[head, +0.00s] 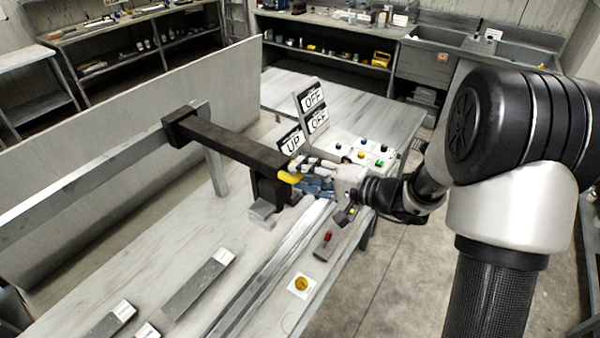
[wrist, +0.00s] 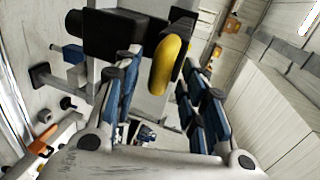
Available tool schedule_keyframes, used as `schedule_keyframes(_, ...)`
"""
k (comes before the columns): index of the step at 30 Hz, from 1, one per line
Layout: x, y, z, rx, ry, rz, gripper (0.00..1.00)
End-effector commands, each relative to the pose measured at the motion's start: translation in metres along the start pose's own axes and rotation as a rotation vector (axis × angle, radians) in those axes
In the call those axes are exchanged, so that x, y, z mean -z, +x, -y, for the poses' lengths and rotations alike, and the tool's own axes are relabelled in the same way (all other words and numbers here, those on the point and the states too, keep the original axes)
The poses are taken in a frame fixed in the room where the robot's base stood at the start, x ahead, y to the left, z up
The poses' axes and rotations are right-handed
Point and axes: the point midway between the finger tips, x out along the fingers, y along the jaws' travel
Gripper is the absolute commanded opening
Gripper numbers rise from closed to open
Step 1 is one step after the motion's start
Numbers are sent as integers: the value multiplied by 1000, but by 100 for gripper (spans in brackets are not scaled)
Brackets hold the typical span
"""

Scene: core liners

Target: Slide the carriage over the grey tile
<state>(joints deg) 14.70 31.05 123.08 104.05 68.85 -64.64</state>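The carriage (head: 225,140) is a dark beam reaching across the bench from a rail on the left, with a black block (head: 270,187) at its near end. A yellow handle (head: 290,178) sticks out from it. In the wrist view, the yellow handle (wrist: 169,64) stands between the blue-padded fingers of my gripper (wrist: 160,72). The fingers are apart, with a gap left of the handle; contact on the right is unclear. My gripper (head: 308,182) also shows in the head view. A grey tile with a white label (head: 200,284) lies on the bench; its label is unreadable.
More labelled pieces (head: 112,318) lie at the front left. A metal rail (head: 275,262) runs along the bench. A control box with coloured buttons (head: 368,155) and OFF and UP signs (head: 311,98) stand behind. A yellow knob (head: 301,284) sits near the right edge.

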Motion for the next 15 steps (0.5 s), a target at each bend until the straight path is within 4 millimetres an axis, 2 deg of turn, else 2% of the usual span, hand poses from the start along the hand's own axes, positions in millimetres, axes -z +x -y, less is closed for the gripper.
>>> schedule_keyframes(6,0,16,0,-1,-1,0,38)
schedule_keyframes(15,0,18,0,-1,-1,0,37)
